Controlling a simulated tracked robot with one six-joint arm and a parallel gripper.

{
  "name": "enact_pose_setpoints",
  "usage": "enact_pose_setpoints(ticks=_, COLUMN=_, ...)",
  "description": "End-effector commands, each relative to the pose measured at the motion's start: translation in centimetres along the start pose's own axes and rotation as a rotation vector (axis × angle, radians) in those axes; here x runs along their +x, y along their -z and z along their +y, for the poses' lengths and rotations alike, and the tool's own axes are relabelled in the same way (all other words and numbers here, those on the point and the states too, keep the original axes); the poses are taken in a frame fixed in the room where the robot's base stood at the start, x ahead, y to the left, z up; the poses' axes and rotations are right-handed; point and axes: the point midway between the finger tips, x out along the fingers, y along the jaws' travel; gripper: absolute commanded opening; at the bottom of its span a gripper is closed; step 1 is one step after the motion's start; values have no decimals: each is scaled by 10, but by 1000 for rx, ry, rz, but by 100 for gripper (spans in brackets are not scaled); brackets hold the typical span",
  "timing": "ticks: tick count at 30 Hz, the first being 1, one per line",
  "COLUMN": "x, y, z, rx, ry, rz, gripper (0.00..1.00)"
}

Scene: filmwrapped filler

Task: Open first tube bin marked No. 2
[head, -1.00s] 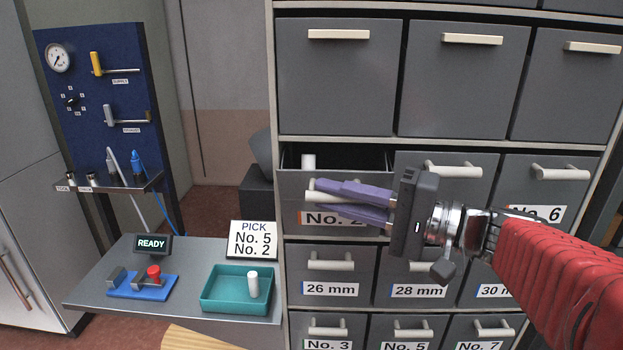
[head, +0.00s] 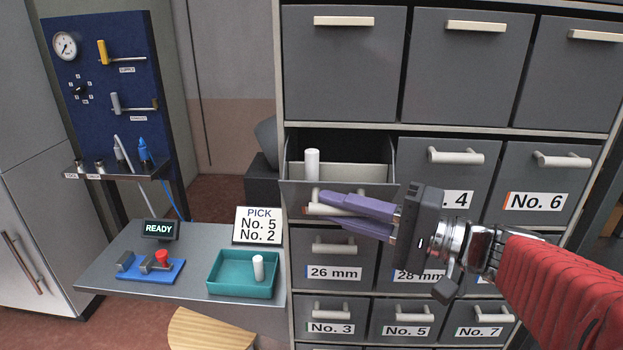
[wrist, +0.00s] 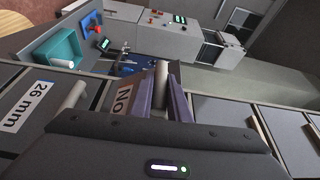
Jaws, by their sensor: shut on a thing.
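The grey No. 2 bin (head: 368,172) is pulled out of the cabinet, with its top open and its inside showing. A white tube (head: 312,164) stands upright in it, towards the left. My gripper (head: 318,204) has its purple fingers shut on the bin's pale bar handle (head: 314,210). In the head view my fingers hide the bin's label. In the wrist view the handle (wrist: 161,76) sits between my fingers (wrist: 162,92), and part of the label (wrist: 123,98) reads "No".
Closed drawers surround the bin, including No. 6 (head: 540,185) and 26 mm (head: 333,262) below. A shelf at left holds a teal tray (head: 243,290) with a white tube (head: 258,267), and a card (head: 257,225) reading "PICK No. 5 No. 2". A wooden round top (head: 208,332) is below.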

Motion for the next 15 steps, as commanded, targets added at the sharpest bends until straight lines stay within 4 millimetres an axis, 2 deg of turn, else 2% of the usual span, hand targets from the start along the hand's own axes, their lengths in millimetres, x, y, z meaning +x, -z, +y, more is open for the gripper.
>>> enact_pose_setpoints(ticks=6, x=0, y=-1, z=0, rx=1, ry=0, rz=-4, gripper=0)
enact_pose_setpoints(ticks=7, x=0, y=-1, z=0, rx=1, ry=0, rz=-4, gripper=16)
enact_pose_setpoints(ticks=15, x=0, y=0, z=0, rx=0, ry=1, rz=-2, gripper=34)
